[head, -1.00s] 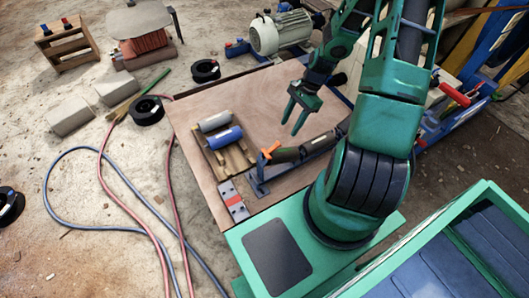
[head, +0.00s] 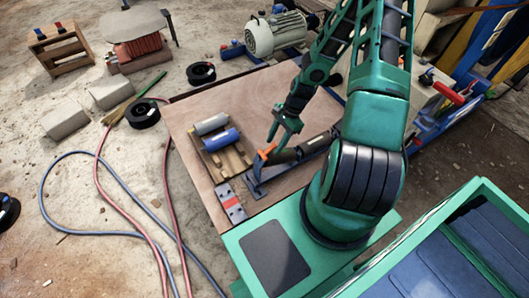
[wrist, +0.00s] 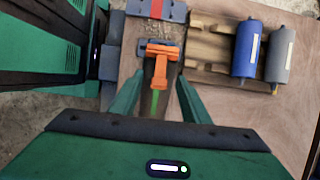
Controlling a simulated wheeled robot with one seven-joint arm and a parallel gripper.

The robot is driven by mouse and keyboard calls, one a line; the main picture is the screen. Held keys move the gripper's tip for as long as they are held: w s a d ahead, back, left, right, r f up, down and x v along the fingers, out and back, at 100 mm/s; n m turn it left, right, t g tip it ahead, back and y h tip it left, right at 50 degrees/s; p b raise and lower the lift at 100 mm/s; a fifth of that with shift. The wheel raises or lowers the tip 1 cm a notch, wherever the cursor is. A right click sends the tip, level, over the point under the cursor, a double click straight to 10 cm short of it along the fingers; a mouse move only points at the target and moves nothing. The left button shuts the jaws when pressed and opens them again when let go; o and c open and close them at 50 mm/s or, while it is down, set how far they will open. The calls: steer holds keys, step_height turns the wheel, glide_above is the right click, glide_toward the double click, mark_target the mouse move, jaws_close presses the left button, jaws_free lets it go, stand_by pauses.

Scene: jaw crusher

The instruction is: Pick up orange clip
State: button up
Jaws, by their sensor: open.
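The orange clip (head: 265,152) sits at the near-left end of a dark cylinder on the wooden board (head: 195,120). In the wrist view the orange clip (wrist: 161,62) lies just beyond and between my fingertips, on the dark bar. My gripper (head: 277,140) is green and points down beside the clip. In the wrist view my gripper (wrist: 158,88) shows its two fingers apart, one on each side of the bar, with nothing clearly held. Whether the fingers touch the clip I cannot tell.
A blue roller (head: 221,140) and a grey roller (head: 211,124) lie on a small wooden pallet (head: 235,163) left of the clip. A grey block with a red band (head: 231,203) lies at the board's near edge. The board's upper left part is clear.

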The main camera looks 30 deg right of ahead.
steer(key=shift+x, duration=0.95)
jaws_close()
steer(key=shift+r, duration=0.1)
